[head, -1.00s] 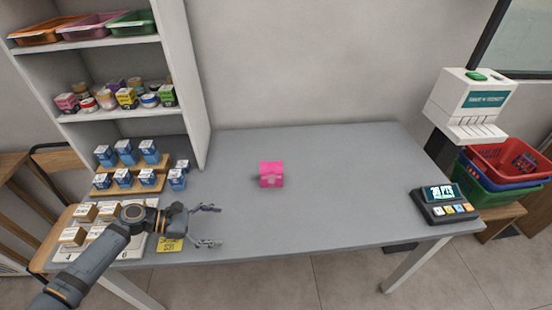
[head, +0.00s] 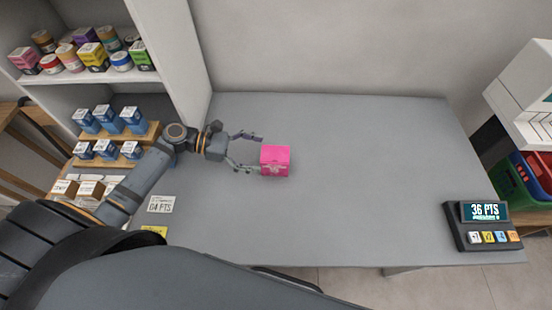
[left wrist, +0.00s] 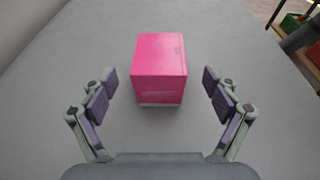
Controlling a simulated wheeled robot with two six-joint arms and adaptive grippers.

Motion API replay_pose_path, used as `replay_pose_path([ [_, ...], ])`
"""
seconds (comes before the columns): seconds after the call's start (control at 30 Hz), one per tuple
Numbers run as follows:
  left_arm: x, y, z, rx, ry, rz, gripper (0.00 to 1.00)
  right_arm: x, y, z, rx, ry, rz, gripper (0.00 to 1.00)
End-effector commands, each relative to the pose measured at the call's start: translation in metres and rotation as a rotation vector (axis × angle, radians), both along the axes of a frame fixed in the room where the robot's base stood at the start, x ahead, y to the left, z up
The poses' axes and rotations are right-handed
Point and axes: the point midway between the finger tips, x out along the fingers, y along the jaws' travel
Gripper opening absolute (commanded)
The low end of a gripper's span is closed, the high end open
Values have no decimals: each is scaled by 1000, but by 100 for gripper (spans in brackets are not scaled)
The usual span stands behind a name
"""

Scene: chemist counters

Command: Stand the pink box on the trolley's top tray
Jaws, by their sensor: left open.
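The pink box (head: 275,161) stands on the grey counter, left of its middle in the head view. In the left wrist view the pink box (left wrist: 159,70) is centred ahead, its near face between the fingertips. My left gripper (head: 254,153) comes in from the left and is open. Its fingers (left wrist: 158,90) are on either side of the box's near end, with a gap on both sides, and do not touch it. My right gripper is not in view. The trolley and its top tray are not in view.
A shelf unit (head: 180,60) with several small boxes and jars stands at the left. A display device reading 36 PTS (head: 482,224) sits at the right front of the counter. The grey counter (head: 380,170) between is clear.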

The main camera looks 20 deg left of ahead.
Motion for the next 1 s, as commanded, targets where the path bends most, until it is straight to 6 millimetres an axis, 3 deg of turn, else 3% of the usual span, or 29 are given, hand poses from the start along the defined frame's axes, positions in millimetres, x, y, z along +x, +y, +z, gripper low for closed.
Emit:
replay_pose_path([
  [0.23,3,-11,-2,-1,1,0,88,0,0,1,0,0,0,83],
  [0.5,16,-49,-11,-3,1,1,88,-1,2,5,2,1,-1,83],
  [0.77,17,-54,-14,2,1,0,88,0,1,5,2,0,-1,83],
  [1.0,17,-54,-14,2,1,0,60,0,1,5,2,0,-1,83],
])
